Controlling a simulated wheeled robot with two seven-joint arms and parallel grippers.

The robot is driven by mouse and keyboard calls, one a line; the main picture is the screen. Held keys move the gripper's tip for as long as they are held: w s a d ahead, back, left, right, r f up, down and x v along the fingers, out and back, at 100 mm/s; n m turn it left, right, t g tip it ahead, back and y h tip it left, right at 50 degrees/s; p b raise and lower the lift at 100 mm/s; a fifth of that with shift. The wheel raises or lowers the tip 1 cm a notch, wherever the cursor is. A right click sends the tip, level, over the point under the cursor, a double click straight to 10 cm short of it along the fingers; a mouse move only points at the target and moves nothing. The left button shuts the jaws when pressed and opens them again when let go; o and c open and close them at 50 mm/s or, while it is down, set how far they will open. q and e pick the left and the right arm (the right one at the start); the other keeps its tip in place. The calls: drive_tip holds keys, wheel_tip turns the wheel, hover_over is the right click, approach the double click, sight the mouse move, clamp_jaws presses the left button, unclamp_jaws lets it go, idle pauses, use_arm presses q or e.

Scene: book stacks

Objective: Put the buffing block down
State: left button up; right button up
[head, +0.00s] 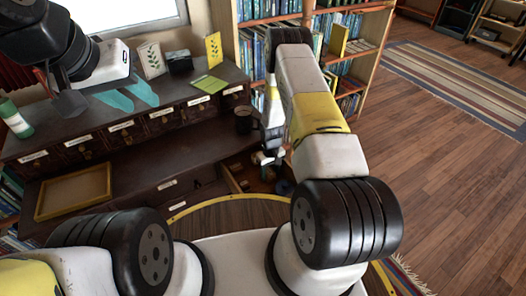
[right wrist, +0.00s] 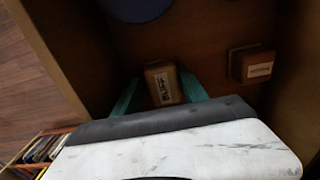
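The buffing block (right wrist: 163,84) is a small tan block with a pale, dark-lettered label, seen over an open wooden drawer in the right wrist view. My right gripper (right wrist: 160,76) has its teal fingers on both sides of the block and appears shut on it. Whether the block touches the drawer floor is hard to tell. In the head view, my right arm reaches down to the open drawer (head: 238,180), and its fingertips are hidden. My left gripper (head: 128,95) is open and empty above the left of the desk top.
An orange-brown labelled block (right wrist: 250,65) lies beside the buffing block. A dark blue round thing (right wrist: 135,5) is at the drawer's far edge. A black mug (head: 244,120), a wooden tray (head: 74,192) and a green-white bottle (head: 15,118) stand on the desk. Bookshelves rise behind.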

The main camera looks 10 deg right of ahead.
drive_tip(key=shift+s+a+f, duration=0.2)
drive_tip(key=shift+s+f, duration=0.15)
drive_tip(key=shift+s, duration=0.35)
wheel_tip(320, 180, up, 12)
drive_tip(key=r, duration=0.1)
wheel_tip(320, 180, up, 17)
drive_tip(key=m+t, duration=0.1)
hover_over(270, 172)
drive_tip(key=s+r+m+t+y, duration=0.1)
drive_tip(key=s+r, duration=0.1)
drive_tip(key=r, duration=0.5)
drive_tip(key=s+r+t, duration=0.1)
drive_tip(key=s+r, duration=0.2)
drive_tip(key=r, duration=0.3)
drive_tip(key=s+a+r+t, duration=0.1)
drive_tip(key=s+r, duration=0.6)
drive_tip(key=s, duration=0.2)
drive_tip(key=s+a+r+m+t+y, duration=0.1)
drive_tip(key=s+r+t, duration=0.1)
drive_tip(key=s+r, duration=0.6)
drive_tip(key=shift+s+a, duration=0.15)
drive_tip(key=shift+s, duration=1.05)
drive_tip(key=shift+o, duration=0.5)
drive_tip(key=shift+w, duration=0.1)
